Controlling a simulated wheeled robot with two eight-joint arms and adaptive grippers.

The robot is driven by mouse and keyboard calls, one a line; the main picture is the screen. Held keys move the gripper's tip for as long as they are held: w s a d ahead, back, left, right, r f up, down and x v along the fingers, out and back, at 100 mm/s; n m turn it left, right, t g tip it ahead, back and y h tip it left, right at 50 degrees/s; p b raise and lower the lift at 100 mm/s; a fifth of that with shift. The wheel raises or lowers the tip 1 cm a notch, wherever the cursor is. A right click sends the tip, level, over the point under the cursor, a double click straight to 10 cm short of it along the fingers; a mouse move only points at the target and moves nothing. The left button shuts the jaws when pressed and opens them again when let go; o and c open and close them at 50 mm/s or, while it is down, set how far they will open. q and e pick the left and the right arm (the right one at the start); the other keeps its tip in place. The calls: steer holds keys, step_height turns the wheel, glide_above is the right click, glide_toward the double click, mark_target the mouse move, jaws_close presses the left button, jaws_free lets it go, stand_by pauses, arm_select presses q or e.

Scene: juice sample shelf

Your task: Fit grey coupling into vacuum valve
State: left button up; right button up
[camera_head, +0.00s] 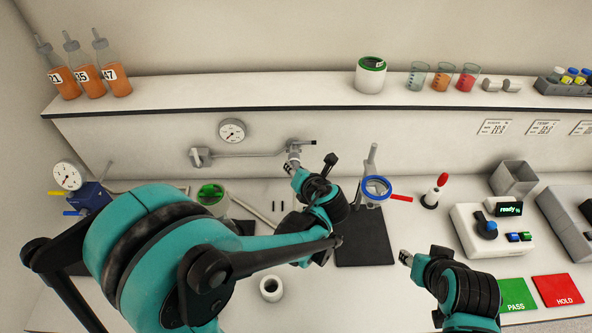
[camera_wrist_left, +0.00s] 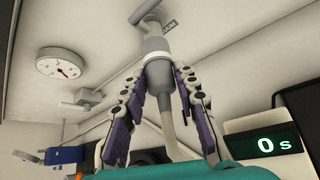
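The grey vacuum valve (camera_head: 294,147) is at the right end of a wall pipe below the shelf. In the left wrist view it (camera_wrist_left: 157,46) hangs overhead beside a small dark label. The grey coupling (camera_wrist_left: 161,84) is directly under the valve, upright and in line with it, with a pale hose running down. Whether it is fully seated I cannot tell. My left gripper (camera_wrist_left: 166,72) has a fingertip against each side of the coupling; in the head view this gripper (camera_head: 297,172) is just below the valve. My right gripper (camera_head: 405,257) is low at right, empty; its finger gap is unclear.
A black mat (camera_head: 362,240) and a stand with a blue ring (camera_head: 377,188) are right of my left gripper. A gauge (camera_head: 232,131) is on the wall. The ready-display machine (camera_head: 498,231) is right.

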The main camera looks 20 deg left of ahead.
arm_select(q)
steer(key=shift+o, duration=1.3)
steer(key=v, duration=1.2)
steer(key=s+a+f+m+g+h+b, duration=0.1)
steer(key=s+a+f+m+h+b, duration=0.1)
steer(key=m, duration=1.6)
steer(key=s+a+f+m+g+h+b, duration=0.1)
steer(key=s+a+f+m+h+b, duration=0.2)
steer(key=m, duration=1.4)
steer(key=s+a+f+h, duration=0.1)
steer(key=s+a+f, duration=0.2)
steer(key=s, duration=0.3)
steer(key=shift+s+f+m+g+h, duration=0.25)
steer(key=shift+f+m+g+h, duration=0.15)
steer(key=shift+f, duration=0.3)
